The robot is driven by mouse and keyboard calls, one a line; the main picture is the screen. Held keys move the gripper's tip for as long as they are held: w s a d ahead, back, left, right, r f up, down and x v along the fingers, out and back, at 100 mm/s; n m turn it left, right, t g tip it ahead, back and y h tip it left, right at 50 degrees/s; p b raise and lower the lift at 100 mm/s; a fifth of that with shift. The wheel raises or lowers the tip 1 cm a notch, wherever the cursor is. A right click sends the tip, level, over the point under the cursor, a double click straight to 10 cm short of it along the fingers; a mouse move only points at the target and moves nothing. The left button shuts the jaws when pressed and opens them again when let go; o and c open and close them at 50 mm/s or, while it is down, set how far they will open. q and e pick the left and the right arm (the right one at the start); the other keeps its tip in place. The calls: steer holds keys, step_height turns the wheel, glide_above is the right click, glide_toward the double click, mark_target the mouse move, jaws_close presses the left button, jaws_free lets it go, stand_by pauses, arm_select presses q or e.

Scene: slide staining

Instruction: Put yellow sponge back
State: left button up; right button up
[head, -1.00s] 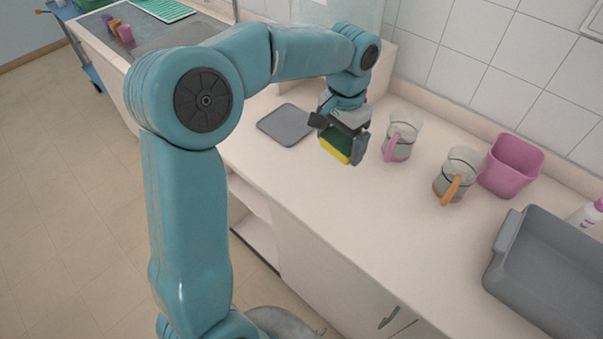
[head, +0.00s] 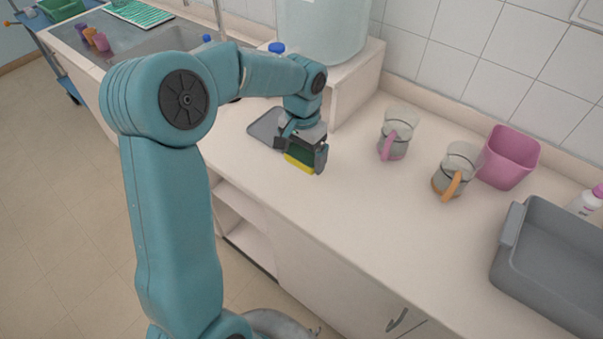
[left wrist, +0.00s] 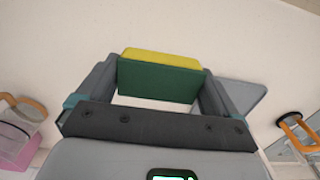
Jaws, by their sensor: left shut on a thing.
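The sponge, yellow on one side and dark green on the other, hangs in my left gripper above the counter (head: 375,230) in the head view. My left gripper (head: 304,160) is shut on it, with a finger at each end. In the left wrist view the sponge (left wrist: 160,78) sits between the fingers of my left gripper (left wrist: 157,85). A flat grey mat (head: 263,124) lies on the counter just behind and left of the gripper, partly hidden by it. The mat also shows at the right of the left wrist view (left wrist: 244,95). My right gripper is not in view.
A jug with a pink handle (head: 397,131), a jug with an orange handle (head: 455,170), a pink bin (head: 510,157) and a grey tub (head: 560,262) stand to the right. A large clear container (head: 322,30) stands on a raised block behind. The front counter is clear.

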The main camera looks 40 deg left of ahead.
mark_target(303, 184)
arm_select(q)
steer(key=f, duration=0.3)
steer(key=shift+d+f, duration=0.15)
steer(key=shift+d, duration=0.05)
steer(key=f, duration=0.4)
steer(key=shift+a, duration=0.2)
steer(key=shift+f, duration=0.2)
steer(key=shift+d+r, duration=0.1)
steer(key=shift+d, duration=0.05)
